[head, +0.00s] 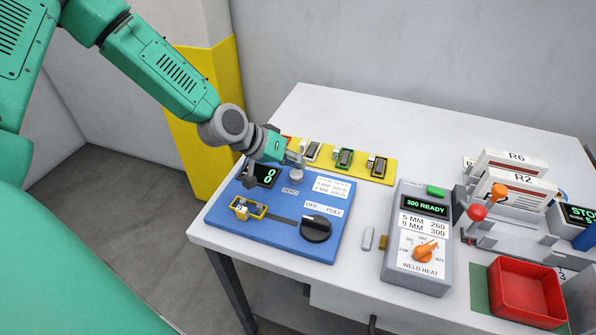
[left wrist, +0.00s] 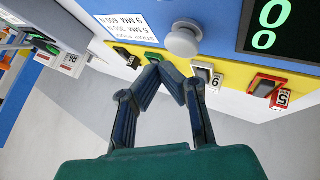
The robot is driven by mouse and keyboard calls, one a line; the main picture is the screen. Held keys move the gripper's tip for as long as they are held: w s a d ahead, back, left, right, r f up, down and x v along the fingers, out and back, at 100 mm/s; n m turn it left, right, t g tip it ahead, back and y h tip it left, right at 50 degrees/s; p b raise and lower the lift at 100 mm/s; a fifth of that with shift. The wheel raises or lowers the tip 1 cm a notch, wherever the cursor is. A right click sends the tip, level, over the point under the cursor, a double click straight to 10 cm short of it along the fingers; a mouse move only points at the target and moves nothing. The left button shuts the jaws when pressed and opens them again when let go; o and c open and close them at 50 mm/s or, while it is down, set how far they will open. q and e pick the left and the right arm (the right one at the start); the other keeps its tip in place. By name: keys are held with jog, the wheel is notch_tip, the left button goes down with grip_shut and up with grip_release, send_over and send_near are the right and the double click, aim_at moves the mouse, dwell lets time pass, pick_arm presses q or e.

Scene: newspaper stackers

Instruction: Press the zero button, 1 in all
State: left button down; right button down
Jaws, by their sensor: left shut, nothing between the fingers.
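The zero button is a round grey knob (head: 298,174) on the blue panel (head: 262,207), beside the ZERO label. It shows clearly in the left wrist view as a grey disc (left wrist: 183,39). The panel's display (head: 266,174) reads green zeros; it also shows in the left wrist view (left wrist: 268,27). My left gripper (head: 287,158) is over the panel's far edge, close to the button. In the left wrist view its fingertips (left wrist: 167,69) meet, shut and empty, and appear just below the button with a gap in the picture. Its fingers are largely hidden in the head view.
A yellow rack (head: 350,166) with small numbered blocks lies behind the panel. The panel carries a black dial (head: 316,228) and a yellow-framed piece (head: 248,209). A grey weld-heat box (head: 417,238), a red tray (head: 525,291) and R6/R2 stacks (head: 517,180) stand to the right.

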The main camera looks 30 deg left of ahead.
aim_at(297, 173)
pick_arm(q)
jog(key=shift+a+r+p, duration=0.3)
jog(key=shift+a+p, duration=0.05)
jog(key=shift+a, duration=0.05)
notch_tip(297, 173, up, 4)
jog(key=p, duration=0.3)
jog(key=shift+d+f, duration=0.15)
jog(key=shift+f, duration=0.05)
jog(key=shift+d+r+p, duration=0.2)
jog(key=shift+r+p, duration=0.15)
jog(key=shift+r, duration=0.1)
jog(key=shift+f, duration=0.1)
jog(key=shift+a+f, duration=0.1)
jog(key=shift+a, duration=0.3)
jog(key=shift+d, duration=0.3)
